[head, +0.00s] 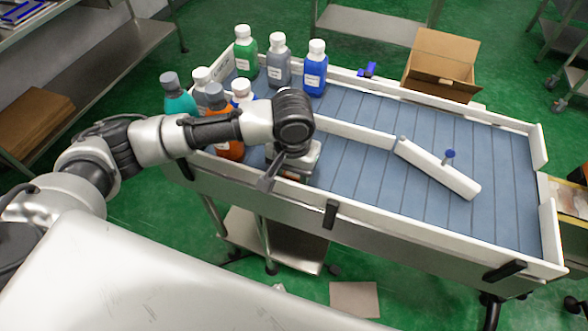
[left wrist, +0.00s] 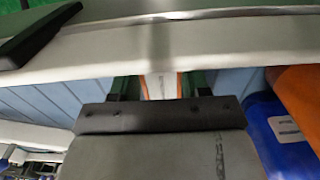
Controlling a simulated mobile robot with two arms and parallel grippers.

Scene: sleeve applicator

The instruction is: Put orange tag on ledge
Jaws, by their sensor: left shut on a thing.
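My left gripper (head: 287,170) is low over the near side of the blue-decked table in the head view. In the left wrist view my left gripper (left wrist: 160,84) has its dark fingers on either side of a white piece with orange edges, which I take as the orange tag (left wrist: 161,86). The gripper is shut on it. The tag is hidden behind my arm in the head view. The table's white near wall, likely the ledge (head: 450,235), crosses just beyond the fingers in the left wrist view (left wrist: 220,47). I cannot tell whether the tag touches it. My right gripper is out of view.
Several bottles, including green (head: 246,52) and blue (head: 315,68) ones, crowd the table's left end. A white divider (head: 437,168) crosses the deck. An open cardboard box (head: 440,65) stands at the far edge. Black clips (head: 330,214) sit on the near wall.

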